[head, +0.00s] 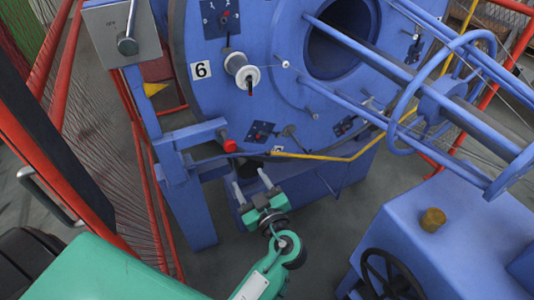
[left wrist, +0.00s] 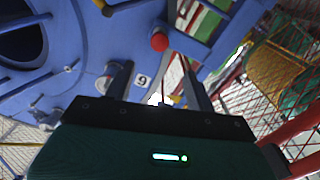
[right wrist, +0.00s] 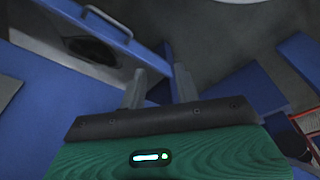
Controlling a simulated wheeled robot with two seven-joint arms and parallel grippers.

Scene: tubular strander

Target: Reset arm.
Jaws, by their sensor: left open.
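The left arm (head: 266,274) comes in from the bottom of the head view. Its left gripper (head: 254,182) is open and empty, in front of the lower part of the blue machine (head: 275,105). In the left wrist view the two fingers of the left gripper (left wrist: 156,68) stand apart with nothing between them. The right gripper (right wrist: 160,72) shows only in the right wrist view. Its fingers are apart and empty, near a blue box-like part (right wrist: 55,25) with a handle. The right arm is not visible in the head view.
A red knob (head: 230,146) on a blue bracket is above the left gripper. Blue tubes (head: 365,50) cross the upper right. A blue cabinet (head: 440,225) with a dark handwheel (head: 388,278) stands lower right.

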